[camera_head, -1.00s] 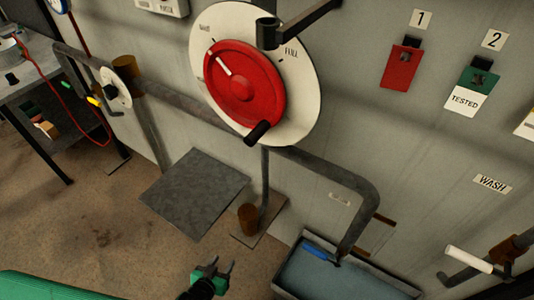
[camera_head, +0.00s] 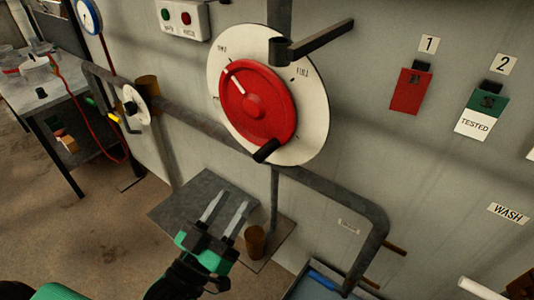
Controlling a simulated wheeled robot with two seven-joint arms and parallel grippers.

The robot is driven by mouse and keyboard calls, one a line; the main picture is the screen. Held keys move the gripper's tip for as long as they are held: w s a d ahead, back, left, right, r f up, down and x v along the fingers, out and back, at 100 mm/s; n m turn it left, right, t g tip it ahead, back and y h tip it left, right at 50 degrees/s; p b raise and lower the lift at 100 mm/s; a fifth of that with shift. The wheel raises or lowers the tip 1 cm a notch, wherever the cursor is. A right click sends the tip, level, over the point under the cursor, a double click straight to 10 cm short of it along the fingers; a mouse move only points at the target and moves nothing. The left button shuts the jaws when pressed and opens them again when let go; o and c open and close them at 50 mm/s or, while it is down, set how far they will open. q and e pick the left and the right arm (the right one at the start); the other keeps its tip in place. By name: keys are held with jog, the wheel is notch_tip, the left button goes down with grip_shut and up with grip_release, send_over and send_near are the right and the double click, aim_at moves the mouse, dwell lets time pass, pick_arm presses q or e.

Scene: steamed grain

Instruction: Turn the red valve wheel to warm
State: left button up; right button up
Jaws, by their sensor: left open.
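The red valve wheel (camera_head: 257,107) sits on a round white dial plate (camera_head: 312,140) on the grey wall. A white pointer line on the wheel points to the upper left, and a black handle knob (camera_head: 266,151) sticks out at its lower edge. Dial lettering shows at upper left, too small to read surely, and "FULL" at upper right. My left gripper (camera_head: 226,208) is open and empty, below the wheel and apart from it, its two fingers pointing up. My right gripper is not in view.
A dark lever (camera_head: 320,41) juts out over the dial's top right. A grey pipe (camera_head: 340,193) runs below the wheel. Red (camera_head: 410,91) and green (camera_head: 487,102) tags hang at right. A small white wheel (camera_head: 137,105) and a table (camera_head: 55,98) stand left. A trough holds something blue below.

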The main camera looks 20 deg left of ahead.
aim_at(264, 153)
pick_arm(q)
jog(key=p+x, duration=0.4)
jog(key=x, duration=0.8)
jog(key=shift+s, duration=0.1)
jog(key=shift+w+d+r, duration=0.15)
jog(key=shift+w+r, duration=0.05)
jog(key=shift+w, duration=0.4)
jog(key=shift+c, duration=0.2)
grip_shut()
